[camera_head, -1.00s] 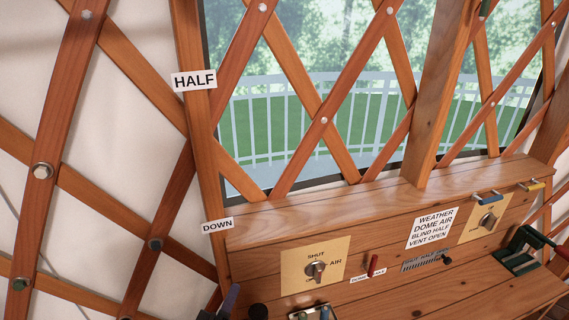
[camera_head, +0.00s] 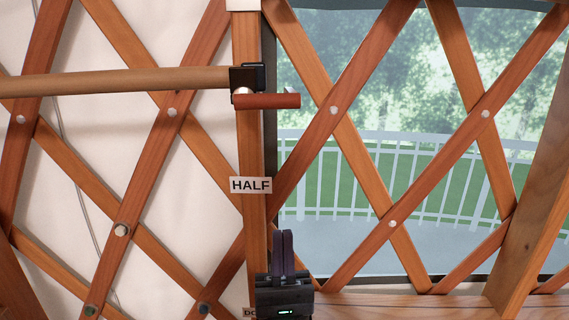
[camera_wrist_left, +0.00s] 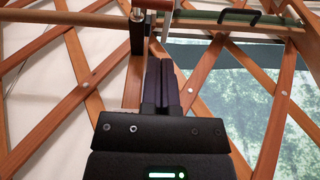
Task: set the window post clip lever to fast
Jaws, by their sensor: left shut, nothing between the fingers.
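The window post (camera_head: 248,140) stands upright at the left edge of the window. A black clip (camera_head: 247,76) is fixed high on it, with a red-brown lever (camera_head: 268,101) sticking out to the right, about level. My left gripper (camera_head: 282,233) is shut and empty, pointing up in front of the lower post. It is well below the lever and apart from it. My right gripper is not in view. No "fast" marking is readable.
A HALF label (camera_head: 250,185) is on the post; a lower label (camera_head: 247,312) is partly hidden by my gripper. A wooden rod (camera_head: 120,82) runs left from the clip. Lattice slats cross the wall and window. A wooden ledge (camera_head: 400,306) lies below the window.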

